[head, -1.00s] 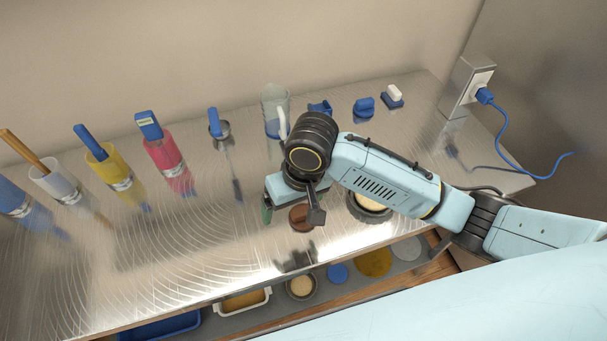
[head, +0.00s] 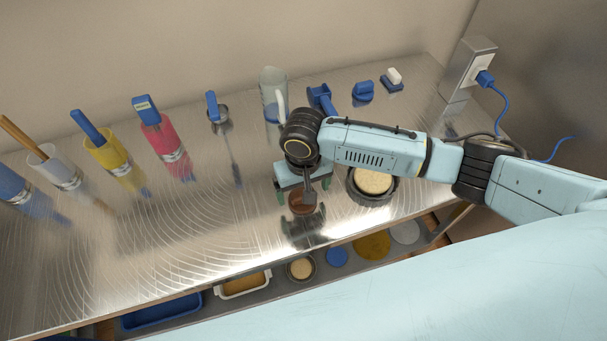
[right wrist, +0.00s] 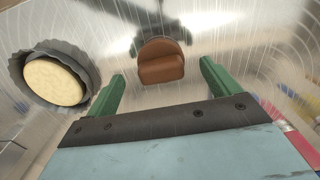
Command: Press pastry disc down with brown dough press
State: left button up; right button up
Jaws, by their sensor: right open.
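The brown dough press (head: 302,203) stands on the metal table below my right gripper. In the right wrist view the brown dough press (right wrist: 162,62) lies between and beyond the two green fingers. My right gripper (right wrist: 160,88) is open and empty, also seen in the head view (head: 302,196). The pale pastry disc (head: 374,182) sits in a dark fluted tin (head: 371,198) just right of the gripper. In the right wrist view the disc (right wrist: 54,82) and tin (right wrist: 88,64) are at the left. My left gripper is not in view.
A clear jug (head: 272,92) and blue tools (head: 363,91) stand behind my right arm. Coloured cups (head: 108,158) with brushes line the left. A power outlet post (head: 467,72) is at the right. A lower shelf holds trays (head: 243,284). The table's middle left is clear.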

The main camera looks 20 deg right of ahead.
jog(key=shift+f, duration=1.75)
jog(key=c, duration=1.1)
jog(key=o, duration=0.7)
jog(key=shift+o, duration=0.2)
jog(key=shift+r, duration=0.1)
jog(key=shift+r+p, duration=0.4)
jog(key=shift+p, duration=0.35)
